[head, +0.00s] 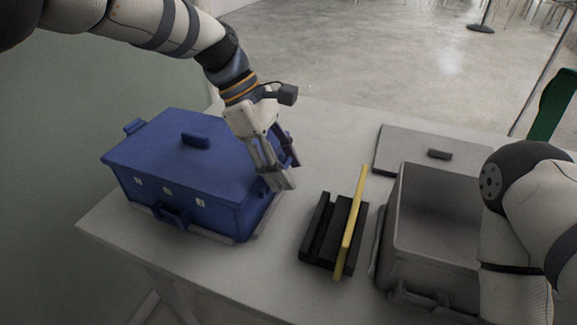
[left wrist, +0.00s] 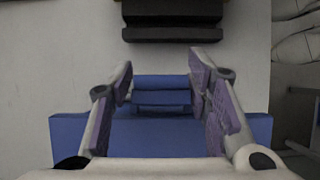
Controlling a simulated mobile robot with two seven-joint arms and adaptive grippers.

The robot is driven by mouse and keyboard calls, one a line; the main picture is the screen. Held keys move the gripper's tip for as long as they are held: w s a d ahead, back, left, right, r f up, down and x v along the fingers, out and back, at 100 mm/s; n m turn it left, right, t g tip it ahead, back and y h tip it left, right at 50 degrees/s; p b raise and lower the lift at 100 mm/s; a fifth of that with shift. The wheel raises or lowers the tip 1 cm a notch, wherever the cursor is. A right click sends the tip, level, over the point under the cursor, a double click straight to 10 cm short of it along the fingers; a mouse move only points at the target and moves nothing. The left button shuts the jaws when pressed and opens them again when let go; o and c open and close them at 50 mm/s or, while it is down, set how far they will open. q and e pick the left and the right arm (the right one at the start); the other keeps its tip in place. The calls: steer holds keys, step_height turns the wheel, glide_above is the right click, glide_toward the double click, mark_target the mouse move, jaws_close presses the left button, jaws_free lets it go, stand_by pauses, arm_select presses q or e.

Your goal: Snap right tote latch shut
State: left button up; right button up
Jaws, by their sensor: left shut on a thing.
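A blue lidded tote (head: 165,165) stands at the left of the table, its lid (head: 160,140) on top. My left gripper (head: 282,178) is at the tote's right side, pointing down. In the left wrist view, my left gripper (left wrist: 162,80) has its fingers on either side of the blue right latch (left wrist: 161,97) that juts from the tote's edge (left wrist: 85,135), and it is shut on this latch. In the head view the fingers mostly hide the latch. My right arm shows at the right edge, but its gripper is out of view.
A black slotted stand (head: 322,235) with a yellow upright panel (head: 352,225) is right of the tote. Beyond it is an open grey tote (head: 395,225), with a grey lid (head: 405,150) lying behind it. The table (head: 325,140) is clear behind the stand.

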arm_select(q)
steer(key=o, duration=1.2)
steer(key=v, duration=1.2)
